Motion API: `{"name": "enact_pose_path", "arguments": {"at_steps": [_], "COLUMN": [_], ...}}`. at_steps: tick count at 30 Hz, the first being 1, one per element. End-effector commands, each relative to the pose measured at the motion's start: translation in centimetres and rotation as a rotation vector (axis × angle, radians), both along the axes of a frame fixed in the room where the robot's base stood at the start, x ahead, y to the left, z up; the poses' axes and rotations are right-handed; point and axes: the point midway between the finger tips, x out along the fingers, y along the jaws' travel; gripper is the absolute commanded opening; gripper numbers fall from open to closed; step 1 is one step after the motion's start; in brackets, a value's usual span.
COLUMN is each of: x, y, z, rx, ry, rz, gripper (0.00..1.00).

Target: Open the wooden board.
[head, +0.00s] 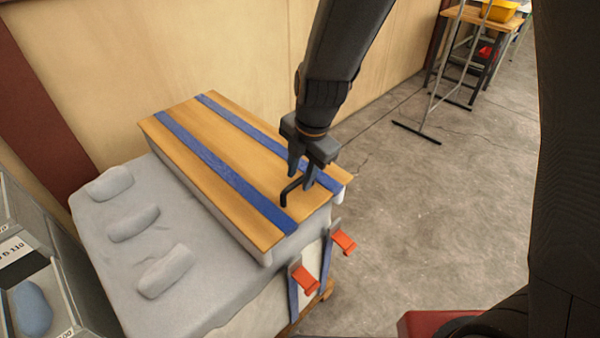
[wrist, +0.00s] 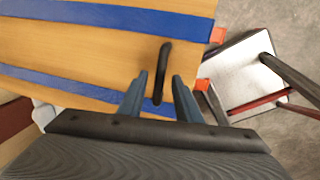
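The wooden board (head: 187,158) lies flat on top of a grey padded block, with two blue straps (head: 225,173) running across it. It also shows in the wrist view (wrist: 90,48). A black bar handle (head: 284,192) stands on the board near its right end; it also shows in the wrist view (wrist: 164,62). My gripper (head: 303,178) is over the handle end of the board, fingers pointing down. In the wrist view my gripper (wrist: 160,75) is open, its two fingers apart with the handle's near end between them. I cannot tell whether either finger touches the handle.
Red-orange buckles (head: 304,279) hang on the straps at the block's front side. Grey lumps (head: 133,223) lie on the grey surface left of the board. Grey bins (head: 35,280) stand at lower left. A wooden wall is behind; open floor lies to the right.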

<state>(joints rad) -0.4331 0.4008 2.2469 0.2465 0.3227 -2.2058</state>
Motion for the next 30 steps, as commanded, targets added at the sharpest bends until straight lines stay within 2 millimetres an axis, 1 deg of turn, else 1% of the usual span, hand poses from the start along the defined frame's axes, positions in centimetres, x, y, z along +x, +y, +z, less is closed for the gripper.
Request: {"name": "enact_pose_path", "arguments": {"at_steps": [9,11,12,15,21,24,26,28,30], "x": [0.0,0.0,0.0,0.0,0.0,0.2,0.4,0.8,1.5], "y": [0.0,0.0,0.0,0.0,0.0,0.2,0.4,0.7,1.3], "z": [-0.2,-0.2,-0.2,-0.2,-0.2,0.2,0.7,1.7,3.2], "rx": [0.0,0.0,0.0,0.0,0.0,0.001,0.002,0.003,0.003], "ry": [0.0,0.0,0.0,0.0,0.0,-0.001,-0.002,-0.003,-0.006], "rz": [0.0,0.0,-0.001,-0.001,-0.001,0.001,0.003,0.008,0.018], "gripper": [0.31,0.21,0.14,0.0,0.0,0.0,0.0,0.0,0.0]}}
